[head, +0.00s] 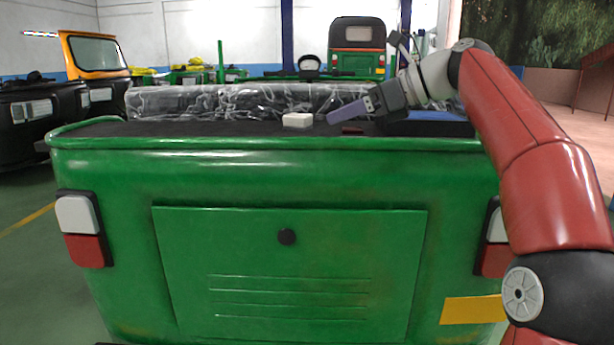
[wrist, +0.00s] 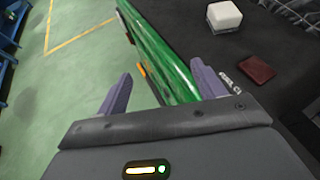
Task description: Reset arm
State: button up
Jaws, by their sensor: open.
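My gripper (head: 330,118) is at the right above the dark bed of a green rickshaw (head: 290,240) in the head view, reaching in from my red arm. In the wrist view my gripper (wrist: 160,92) has its two purple fingers wide apart, with nothing between them but the rickshaw's green rim and the floor further down. A white block (head: 297,120) lies on the dark bed left of the fingers; it also shows at the top of the wrist view (wrist: 224,16). A dark red wallet-like item (wrist: 256,68) lies on the bed near the right finger.
A plastic-wrapped roll (head: 230,101) lies along the back of the bed. A blue item (head: 438,116) is on the bed at the right, partly behind my arm. Other rickshaws (head: 95,52) stand behind and at the left. Green floor (wrist: 85,70) is clear beside the rim.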

jog(key=s+a+f+n+h, duration=0.4)
jog(key=s+f+n+h, duration=0.35)
jog(key=f, duration=0.55)
jog(key=s+d+f+n+h, duration=0.2)
jog(key=s+d+f+n, duration=0.3)
jog(key=s+f, duration=0.5)
jog(key=s+d+f+n+h, duration=0.2)
jog(key=s+d+f+n, duration=0.4)
jog(key=s+f+n, duration=0.4)
jog(key=s+f, duration=0.1)
jog(key=s, duration=0.1)
jog(key=shift+s+d, duration=0.2)
jog(key=shift+s, duration=0.1)
jog(key=shift+h, duration=0.25)
